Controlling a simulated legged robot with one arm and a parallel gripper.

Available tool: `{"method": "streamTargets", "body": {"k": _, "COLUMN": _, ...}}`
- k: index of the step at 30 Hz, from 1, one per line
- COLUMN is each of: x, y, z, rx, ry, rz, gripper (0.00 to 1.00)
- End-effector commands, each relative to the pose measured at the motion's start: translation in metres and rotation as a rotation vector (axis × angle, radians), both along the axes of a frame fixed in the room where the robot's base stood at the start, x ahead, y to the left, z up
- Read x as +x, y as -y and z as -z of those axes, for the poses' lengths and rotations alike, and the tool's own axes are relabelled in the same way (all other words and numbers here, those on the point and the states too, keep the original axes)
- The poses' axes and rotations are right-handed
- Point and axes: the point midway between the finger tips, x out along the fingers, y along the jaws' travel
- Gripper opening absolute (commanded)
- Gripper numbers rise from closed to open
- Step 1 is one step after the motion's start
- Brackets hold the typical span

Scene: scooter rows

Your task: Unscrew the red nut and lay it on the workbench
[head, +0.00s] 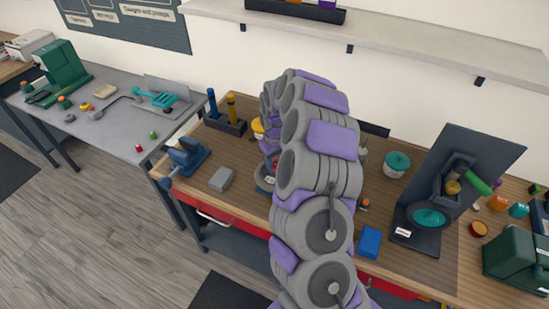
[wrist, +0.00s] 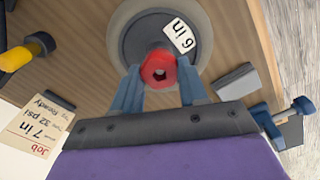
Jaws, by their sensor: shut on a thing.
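The red nut (wrist: 160,68) shows in the wrist view between the two blue fingers of my gripper (wrist: 159,78), which is shut on it. A dark hole shows in the middle of the nut. Right behind it is a dark round hub (wrist: 147,38) with a pale rim and a white "6 in" label (wrist: 179,36). I cannot tell whether the nut is still on the hub or apart from it. The wooden workbench (head: 240,180) shows in the head view, where my arm hides most of my gripper and the nut.
A blue vise (head: 185,157) and grey block (head: 222,179) stand at the bench's left. A tool holder (head: 226,124) stands behind. On the right are a blue box (head: 369,242), a teal-lidded pot (head: 397,164) and a dark stand (head: 468,155). A job card (wrist: 38,128) shows in the wrist view.

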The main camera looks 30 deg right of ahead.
Motion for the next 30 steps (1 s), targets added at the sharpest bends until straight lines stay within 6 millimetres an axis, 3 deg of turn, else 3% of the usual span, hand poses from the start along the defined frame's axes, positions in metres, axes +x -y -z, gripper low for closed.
{"method": "streamTargets", "body": {"k": 10, "x": -0.0020, "y": 0.0009, "z": 0.0016, "rx": -0.001, "ry": -0.005, "rz": -0.059, "gripper": 0.14}}
{"method": "streamTargets", "body": {"k": 11, "x": -0.0020, "y": 0.0010, "z": 0.0016, "rx": -0.001, "ry": -0.005, "rz": -0.058, "gripper": 0.46}}
{"method": "streamTargets", "body": {"k": 19, "x": -0.0006, "y": 0.0006, "z": 0.0012, "rx": 0.000, "ry": -0.003, "rz": -0.057, "gripper": 0.72}}
{"method": "streamTargets", "body": {"k": 30, "x": 0.0004, "y": 0.0007, "z": -0.0060, "rx": -0.001, "ry": 0.000, "rz": -0.056, "gripper": 0.73}}
